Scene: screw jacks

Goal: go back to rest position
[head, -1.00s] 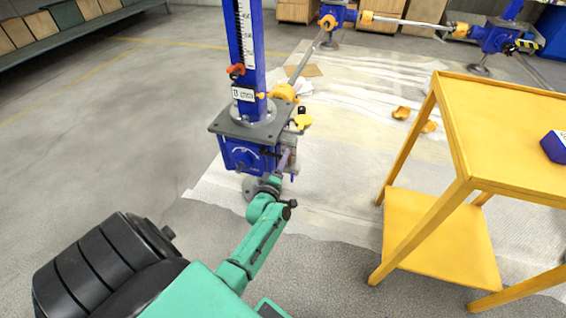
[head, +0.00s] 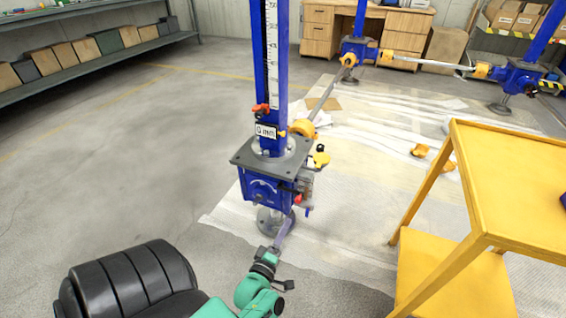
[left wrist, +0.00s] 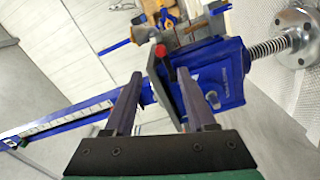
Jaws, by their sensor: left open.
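My left gripper (head: 280,236) is in the lower middle of the head view, just in front of the blue screw jack (head: 263,190). In the left wrist view its two fingers (left wrist: 160,98) are apart with nothing held between them. The jack's blue column with a scale also shows there, along with its gearbox (left wrist: 215,75) and a threaded spindle on a round foot. The jack stands upright in the head view. Whether the fingers touch it cannot be told. My right gripper is not in view.
A yellow trolley (head: 515,195) stands on the right. More blue jacks (head: 520,75) with connecting shafts are at the back. A shelf with boxes (head: 75,60) runs along the left wall. White sheeting (head: 350,180) covers part of the floor. The grey floor at left is clear.

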